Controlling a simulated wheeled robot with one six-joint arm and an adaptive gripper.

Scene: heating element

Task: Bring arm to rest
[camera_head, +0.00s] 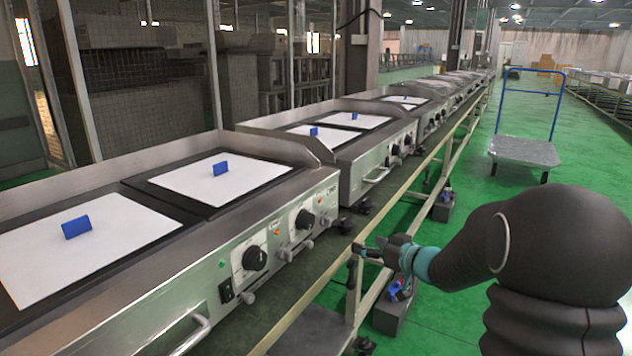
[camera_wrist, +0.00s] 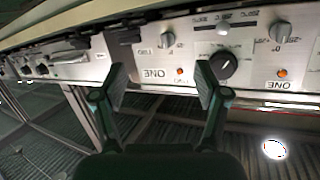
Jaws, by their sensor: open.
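My gripper (camera_head: 362,252) is at the end of my dark arm, in the right half of the head view. It is beside the front of the steel griddle line, next to the rail. In the wrist view my gripper (camera_wrist: 163,86) has its two green fingers spread apart with nothing between them. Behind the fingers is a steel control panel (camera_wrist: 150,56) with knobs and orange lights. A black knob (camera_wrist: 224,66) shows just right of the right finger. I cannot tell exactly how far the fingers are from the panel.
Steel griddles (camera_head: 322,188) with white sheets (camera_head: 190,182) and blue blocks (camera_head: 76,227) stand in a row on the left. A long rail (camera_head: 422,186) runs along their front. A blue-handled cart (camera_head: 524,152) stands on the green floor at right. Open floor lies around it.

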